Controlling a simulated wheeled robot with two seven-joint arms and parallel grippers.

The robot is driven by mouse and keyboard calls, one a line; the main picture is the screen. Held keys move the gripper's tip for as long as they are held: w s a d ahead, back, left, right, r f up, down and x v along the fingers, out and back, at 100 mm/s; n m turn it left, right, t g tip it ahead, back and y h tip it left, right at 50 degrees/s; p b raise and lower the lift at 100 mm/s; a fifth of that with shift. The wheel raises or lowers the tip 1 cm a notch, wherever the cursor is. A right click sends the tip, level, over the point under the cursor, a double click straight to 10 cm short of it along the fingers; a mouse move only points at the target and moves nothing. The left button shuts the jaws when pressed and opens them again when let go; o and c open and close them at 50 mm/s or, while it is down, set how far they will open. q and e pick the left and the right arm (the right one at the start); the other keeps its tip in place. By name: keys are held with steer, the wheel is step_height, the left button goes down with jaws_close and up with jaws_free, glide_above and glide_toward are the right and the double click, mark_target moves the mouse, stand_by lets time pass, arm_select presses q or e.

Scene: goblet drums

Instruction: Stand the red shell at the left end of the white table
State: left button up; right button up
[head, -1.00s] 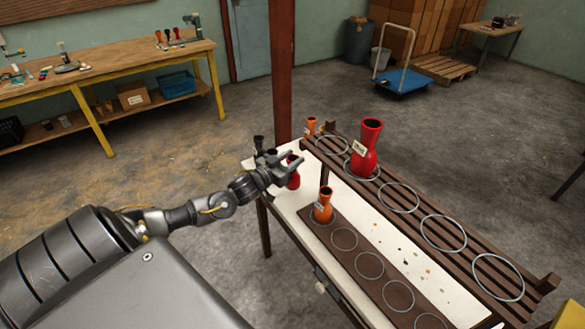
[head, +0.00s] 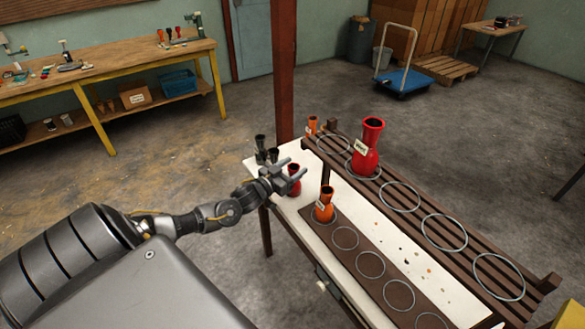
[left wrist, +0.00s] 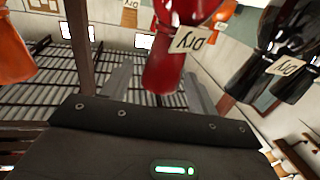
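A small red shell (head: 294,188) is at the left end of the white table (head: 292,208), partly hidden by my left gripper (head: 296,175). It looks upright; I cannot tell for certain that its foot rests on the tabletop. In the left wrist view, the red shell (left wrist: 165,68) bears a "Dry" tag and shows between the two fingers (left wrist: 160,90), with gaps on both sides, so the gripper looks open around it. A bigger red shell (head: 366,155) with a tag stands in a ring of the slatted rack. My right gripper is not in view.
Black shells (head: 261,148) stand close behind the gripper at the table's left end. An orange shell (head: 325,206) stands on the brown ringed board (head: 350,256); another orange shell (head: 312,125) is at the rack's (head: 420,200) far end. A post (head: 284,80) rises behind the table.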

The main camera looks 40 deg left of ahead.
arm_select(q)
steer(key=shift+s+r, duration=0.1)
steer(key=s+a, duration=0.1)
steer(key=s, duration=1)
steer(key=shift+s+b, duration=0.35)
steer(key=shift+b, duration=0.1)
steer(key=s+a+f+g+y, duration=0.1)
steer(key=s+f+g, duration=0.25)
steer(key=f, duration=0.75)
steer(key=s+a+f+n+g+y, duration=0.15)
steer(key=s+f, duration=0.35)
steer(key=f, duration=0.5)
steer(key=s+f+m+g+y, duration=0.1)
steer(key=s+f+g+y, duration=0.2)
steer(key=f, duration=0.8)
steer(key=s+d+f+g+h, duration=0.2)
steer(key=s+d+f+g, duration=0.3)
steer(key=s+f, duration=0.65)
steer(key=s+d+f+g, duration=0.1)
steer(key=s+d+f, duration=0.2)
steer(key=s+d, duration=0.2)
steer(key=s+d+f+m+g+h, duration=0.1)
steer(key=s+d+f, duration=0.1)
steer(key=s+d, duration=0.4)
steer(key=s+d+f+g+h, duration=0.1)
steer(key=s+d+f+g, duration=0.1)
steer(key=s+d, duration=0.4)
steer(key=shift+s+f+m, duration=0.35)
steer(key=shift+s+f, duration=0.25)
steer(key=shift+f, duration=0.2)
